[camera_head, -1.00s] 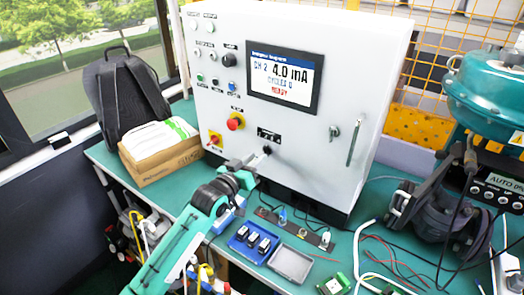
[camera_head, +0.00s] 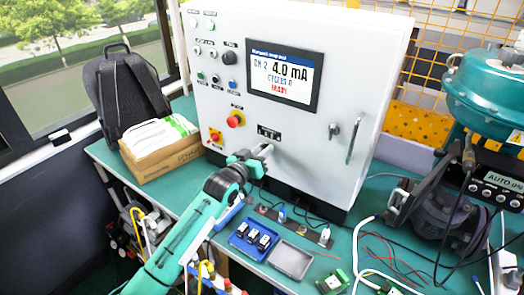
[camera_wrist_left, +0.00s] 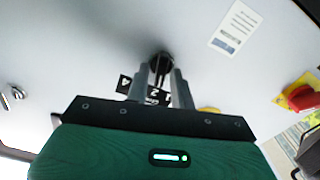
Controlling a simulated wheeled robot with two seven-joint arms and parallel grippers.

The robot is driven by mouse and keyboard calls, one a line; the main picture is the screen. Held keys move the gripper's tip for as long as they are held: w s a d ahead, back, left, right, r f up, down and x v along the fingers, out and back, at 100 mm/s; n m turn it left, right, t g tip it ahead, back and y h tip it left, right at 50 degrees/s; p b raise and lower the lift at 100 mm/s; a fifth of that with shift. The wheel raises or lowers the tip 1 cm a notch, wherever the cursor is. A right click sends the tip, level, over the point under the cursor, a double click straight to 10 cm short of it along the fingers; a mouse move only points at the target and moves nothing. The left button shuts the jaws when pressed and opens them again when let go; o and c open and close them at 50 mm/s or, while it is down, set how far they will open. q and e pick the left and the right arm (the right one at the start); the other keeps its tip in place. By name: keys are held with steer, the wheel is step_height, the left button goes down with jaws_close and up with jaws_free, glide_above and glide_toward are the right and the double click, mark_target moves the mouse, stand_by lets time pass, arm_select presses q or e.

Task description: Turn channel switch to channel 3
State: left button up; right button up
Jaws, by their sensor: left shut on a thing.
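The channel switch, a dark round knob (camera_wrist_left: 161,61), sits on the front of the white cabinet. Its black label (camera_head: 269,132) shows just above my gripper in the head view. In the left wrist view, black number plates (camera_wrist_left: 125,83) beside the knob show 4 and 2, partly covered by my fingers. My left gripper (camera_head: 264,151) reaches the panel, and its fingers (camera_wrist_left: 161,80) are shut on the knob, hiding much of it. The cabinet screen (camera_head: 284,75) reads CH 2, 4.0 mA, CYCLES 0, READY. My right gripper is not in view.
A red knob on yellow (camera_head: 236,119) and a red button on yellow (camera_head: 215,136) are left of the switch. A door handle (camera_head: 355,141) is to the right. A blue tray (camera_head: 236,243) and grey tray (camera_head: 290,261) lie on the green bench below. A cardboard box (camera_head: 166,165) stands left.

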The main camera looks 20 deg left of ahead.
arm_select(q)
steer(key=m, duration=0.2)
steer(key=m+p, duration=0.1)
steer(key=m, duration=0.2)
steer(key=shift+d+m, duration=0.2)
steer(key=shift+m, duration=0.1)
stand_by(0.5)
steer(key=o, duration=0.7)
steer(key=shift+s, duration=0.1)
